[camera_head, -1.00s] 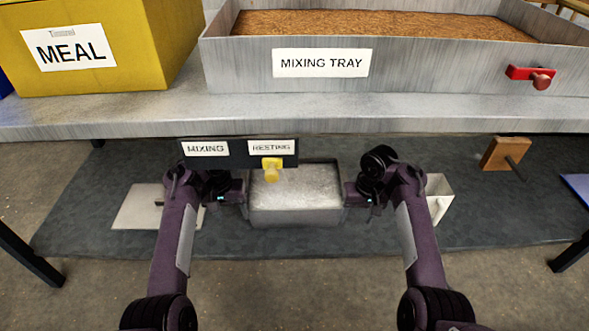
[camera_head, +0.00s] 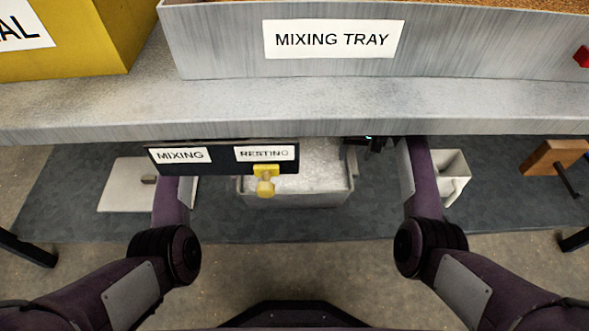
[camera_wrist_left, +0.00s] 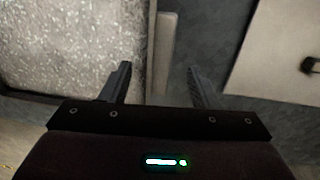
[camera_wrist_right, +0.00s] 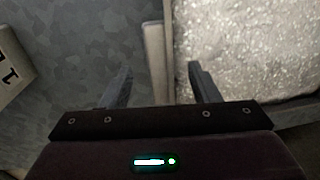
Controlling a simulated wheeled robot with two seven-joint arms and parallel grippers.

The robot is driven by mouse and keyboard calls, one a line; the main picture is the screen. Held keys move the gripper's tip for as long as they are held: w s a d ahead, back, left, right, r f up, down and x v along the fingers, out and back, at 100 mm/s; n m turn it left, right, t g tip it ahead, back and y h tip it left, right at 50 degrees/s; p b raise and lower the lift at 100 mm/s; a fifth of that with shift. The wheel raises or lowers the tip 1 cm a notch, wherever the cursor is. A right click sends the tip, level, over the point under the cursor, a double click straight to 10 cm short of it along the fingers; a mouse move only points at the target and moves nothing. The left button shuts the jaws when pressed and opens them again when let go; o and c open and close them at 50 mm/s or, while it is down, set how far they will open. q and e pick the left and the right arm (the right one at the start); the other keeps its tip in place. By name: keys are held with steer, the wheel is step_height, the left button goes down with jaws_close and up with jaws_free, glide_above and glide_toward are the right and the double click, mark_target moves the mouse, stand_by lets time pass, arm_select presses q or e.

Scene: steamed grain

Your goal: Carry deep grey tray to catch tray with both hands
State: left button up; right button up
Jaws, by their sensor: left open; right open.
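The deep grey tray (camera_head: 300,200), full of pale glittering grain, sits on the dark lower shelf below the table edge. My left gripper (camera_wrist_left: 160,85) is open, its fingers either side of a narrow grey bar (camera_wrist_left: 164,52) along the tray's side. My right gripper (camera_wrist_right: 160,85) is open too, its fingers around a similar bar (camera_wrist_right: 155,58) on the other side. In the head view the right gripper (camera_head: 368,144) shows partly under the table edge; the left is hidden behind the sign plate. I cannot make out a catch tray.
The table edge (camera_head: 300,128) overhangs the grey tray and carries the mixing tray (camera_head: 220,50) and a yellow meal box (camera_head: 90,45). A black sign plate (camera_head: 222,158) with a yellow knob hangs in front. A white container (camera_head: 452,178) and wooden block (camera_head: 550,158) stand right.

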arm_select(q)
steer(key=f, duration=0.5)
steer(key=d+f, duration=0.1)
steer(key=f, duration=0.1)
steer(key=shift+f, duration=0.25)
arm_select(e)
steer(key=f, duration=0.7)
steer(key=shift+a+f, duration=0.25)
steer(key=shift+a, duration=0.15)
arm_select(q)
steer(key=shift+a, duration=0.1)
jaws_close()
arm_select(e)
jaws_close()
arm_select(q)
steer(key=shift+w+r, duration=0.15)
steer(key=shift+r, duration=0.2)
arm_select(e)
steer(key=shift+w+r, duration=0.15)
steer(key=shift+r, duration=0.15)
